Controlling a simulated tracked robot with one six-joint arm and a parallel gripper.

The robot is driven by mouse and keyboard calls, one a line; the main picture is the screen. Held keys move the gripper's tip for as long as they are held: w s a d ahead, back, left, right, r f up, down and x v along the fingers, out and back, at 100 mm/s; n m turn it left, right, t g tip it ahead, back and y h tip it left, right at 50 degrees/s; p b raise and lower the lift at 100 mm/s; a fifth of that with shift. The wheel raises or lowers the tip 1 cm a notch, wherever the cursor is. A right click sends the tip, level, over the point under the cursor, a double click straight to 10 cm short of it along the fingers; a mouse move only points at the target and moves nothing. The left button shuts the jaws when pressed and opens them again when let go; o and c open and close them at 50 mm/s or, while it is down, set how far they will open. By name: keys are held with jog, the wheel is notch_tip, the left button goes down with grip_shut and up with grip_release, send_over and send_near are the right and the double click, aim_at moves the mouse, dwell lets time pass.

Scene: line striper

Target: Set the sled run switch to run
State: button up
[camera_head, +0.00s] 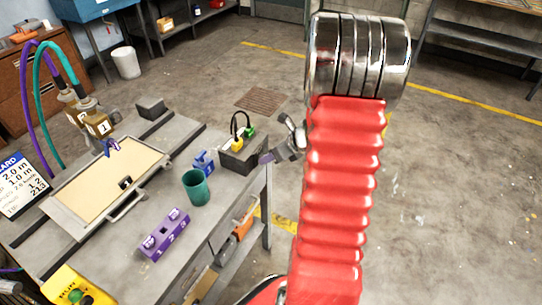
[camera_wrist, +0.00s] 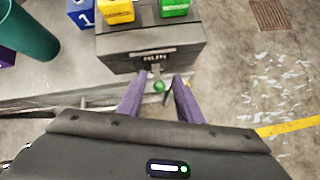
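The switch box is a dark grey box (camera_head: 235,162) at the right edge of the workbench, with a yellow and a green plug on top. In the wrist view the box (camera_wrist: 150,42) shows a label that seems to read RUN. Below the label, a short lever with a green tip (camera_wrist: 158,86) sticks out from its front face. My gripper (camera_head: 268,157) is beside the box in the head view. In the wrist view my gripper (camera_wrist: 160,88) has its two purple fingers apart, one on each side of the green tip. I cannot tell whether either finger touches the lever.
A teal cup (camera_head: 196,188), a blue numbered piece (camera_head: 203,163) and a purple block (camera_head: 165,235) stand on the bench near the box. A framed tan board (camera_head: 90,190) lies further left. A yellow box with a green button (camera_head: 72,290) is at the near left. Floor to the right is clear.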

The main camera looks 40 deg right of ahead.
jog(key=v, duration=1.3)
jog(key=shift+s+r, duration=0.2)
jog(key=shift+s, duration=0.1)
jog(key=shift+d, duration=0.1)
jog(key=s+a+f+n+g, duration=0.2)
jog(key=s+a+n, duration=0.2)
jog(key=n, duration=0.5)
jog(key=s+a+r+n, duration=0.1)
jog(key=a+r+n, duration=0.3)
jog(key=a+n, duration=0.4)
jog(key=s+a+r+n+h, duration=0.1)
jog(key=s+a+r+n, duration=0.1)
jog(key=a+r+n, duration=0.3)
jog(key=s+a+r+n, duration=0.1)
jog(key=a+r+n, duration=0.4)
jog(key=a+n, duration=0.8)
jog(key=a, duration=0.2)
jog(key=shift+s+a, duration=0.35)
jog(key=shift+a, duration=0.05)
